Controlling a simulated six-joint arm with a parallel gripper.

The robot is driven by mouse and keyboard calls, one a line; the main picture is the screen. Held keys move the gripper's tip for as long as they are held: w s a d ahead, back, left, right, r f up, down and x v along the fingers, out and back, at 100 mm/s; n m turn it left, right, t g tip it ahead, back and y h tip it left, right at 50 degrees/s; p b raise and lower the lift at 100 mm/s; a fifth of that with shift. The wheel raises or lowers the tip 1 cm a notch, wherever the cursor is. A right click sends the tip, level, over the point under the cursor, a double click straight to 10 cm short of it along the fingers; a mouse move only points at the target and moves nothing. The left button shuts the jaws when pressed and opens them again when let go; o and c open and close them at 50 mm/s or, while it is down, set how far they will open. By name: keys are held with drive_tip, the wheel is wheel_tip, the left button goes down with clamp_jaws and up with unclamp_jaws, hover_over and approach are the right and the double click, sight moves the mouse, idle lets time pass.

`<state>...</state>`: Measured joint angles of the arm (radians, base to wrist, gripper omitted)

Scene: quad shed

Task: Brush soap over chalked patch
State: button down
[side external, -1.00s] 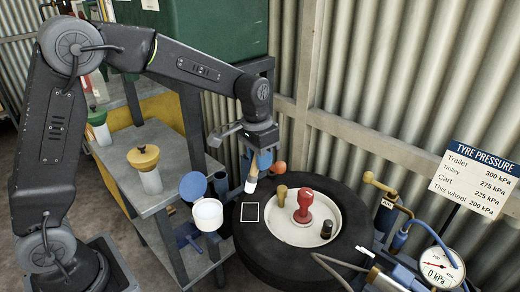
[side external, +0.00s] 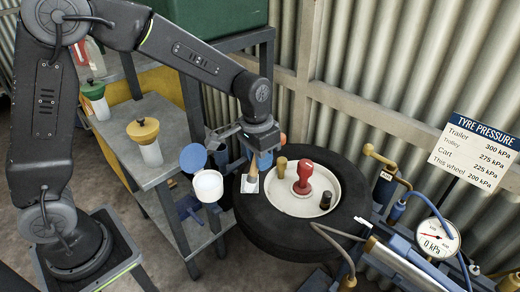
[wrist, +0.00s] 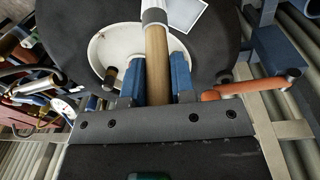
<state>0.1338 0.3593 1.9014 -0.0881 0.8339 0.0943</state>
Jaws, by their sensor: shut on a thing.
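My gripper (side external: 259,160) points down and is shut on the wooden handle of a brush (side external: 255,170). In the wrist view the handle (wrist: 157,60) runs between the blue fingers, with a pale ferrule at the top edge. The brush's lower end is over the white-outlined chalked patch (side external: 243,188) on the dark tyre, covering part of it; I cannot tell whether it touches. The patch (wrist: 187,12) shows only partly in the wrist view. A white soap pot (side external: 208,186) with a blue lid raised behind it stands left of the tyre (side external: 262,228).
A grey shelf (side external: 160,170) lies left. Hoses and a pressure gauge (side external: 437,238) are at right, a corrugated wall behind.

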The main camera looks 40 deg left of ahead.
drive_tip(key=shift+s+d, duration=0.35)
drive_tip(key=shift+w+a, duration=2.5)
wheel_tip(320, 180, up, 8)
drive_tip(key=shift+s, duration=0.1)
